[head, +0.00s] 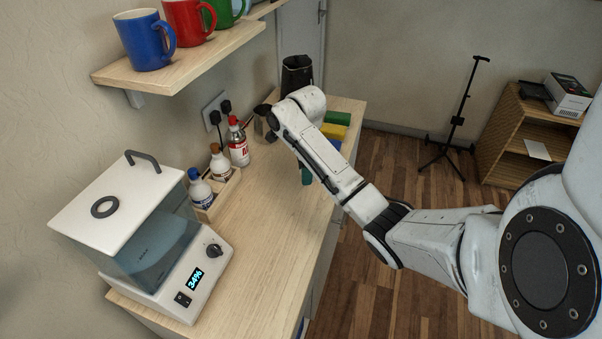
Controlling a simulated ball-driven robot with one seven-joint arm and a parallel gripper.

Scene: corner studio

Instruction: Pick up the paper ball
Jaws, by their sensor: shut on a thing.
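I cannot make out the paper ball in the head view. My arm reaches from the right across the wooden counter (262,215) to its far part. My gripper (263,112) shows only as a small dark part at the arm's far end, near the wall. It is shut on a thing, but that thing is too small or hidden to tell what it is.
Several bottles (238,145) stand along the wall beside a clear-sided device (150,235) with a white lid. A shelf (190,65) with mugs overhangs the counter. A black container (297,74) and colored blocks (337,118) are at the far end. The counter's near middle is clear.

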